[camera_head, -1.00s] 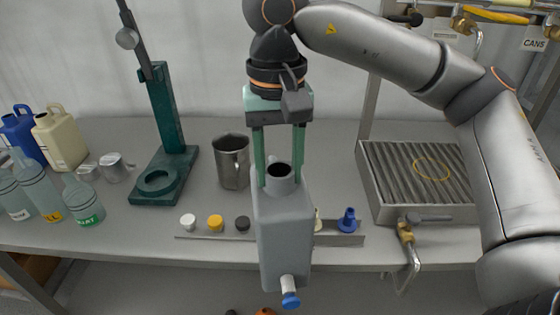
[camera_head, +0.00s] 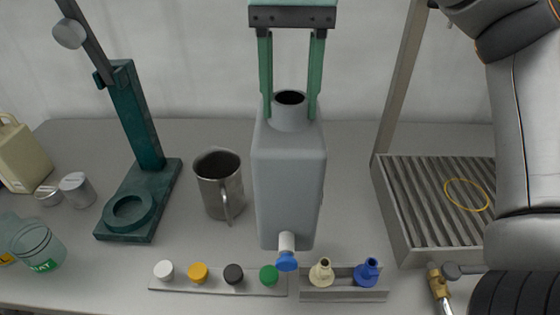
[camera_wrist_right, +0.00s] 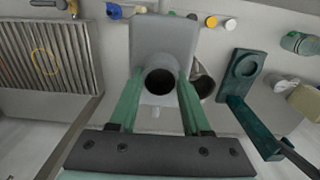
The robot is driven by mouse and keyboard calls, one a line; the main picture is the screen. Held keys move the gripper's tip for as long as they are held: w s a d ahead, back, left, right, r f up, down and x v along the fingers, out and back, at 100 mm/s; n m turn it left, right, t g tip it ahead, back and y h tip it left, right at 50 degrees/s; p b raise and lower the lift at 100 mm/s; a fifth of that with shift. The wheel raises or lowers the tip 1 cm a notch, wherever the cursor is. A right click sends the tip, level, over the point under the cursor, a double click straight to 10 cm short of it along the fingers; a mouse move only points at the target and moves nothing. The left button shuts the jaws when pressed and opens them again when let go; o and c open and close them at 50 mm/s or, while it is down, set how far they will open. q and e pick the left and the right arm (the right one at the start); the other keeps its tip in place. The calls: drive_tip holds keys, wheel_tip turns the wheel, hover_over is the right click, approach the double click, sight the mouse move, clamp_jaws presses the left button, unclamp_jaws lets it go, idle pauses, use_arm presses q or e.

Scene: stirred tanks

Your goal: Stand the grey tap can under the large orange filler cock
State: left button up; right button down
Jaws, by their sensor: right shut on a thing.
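The grey tap can (camera_head: 288,180) hangs upright in my right gripper (camera_head: 290,112), with its blue-ended tap (camera_head: 287,255) towards the front. The green fingers are shut on its neck, one on each side of the open mouth. In the right wrist view the can (camera_wrist_right: 165,40) and its dark mouth show between the fingers (camera_wrist_right: 160,78). The can appears to be above the table, left of the slatted drip tray (camera_head: 388,225). A yellow ring (camera_head: 466,195) lies on the tray's slats. The orange filler cock is out of view now. My left gripper is not in view.
A steel jug (camera_head: 218,185) stands close left of the can, and a green stand (camera_head: 140,130) further left. Caps on a strip (camera_head: 220,285) and two nozzles in a rack (camera_head: 345,283) are in front. A post (camera_head: 402,85) rises at the tray's back left.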

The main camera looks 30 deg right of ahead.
drive_tip(key=w+d+f, duration=0.1)
drive_tip(key=w, duration=0.1)
drive_tip(key=w+d+f, duration=0.1)
drive_tip(key=w, duration=0.1)
drive_tip(key=w+d+f+p, duration=0.1)
drive_tip(key=w, duration=0.2)
drive_tip(key=shift+w+d+f, duration=0.1)
drive_tip(key=shift+d+f, duration=0.15)
drive_tip(key=w+d+f, duration=0.2)
drive_tip(key=w+f, duration=0.2)
drive_tip(key=f, duration=0.5)
drive_tip(key=shift+w, duration=0.3)
drive_tip(key=shift+f, duration=0.2)
drive_tip(key=shift+c, duration=1.8)
unclamp_jaws()
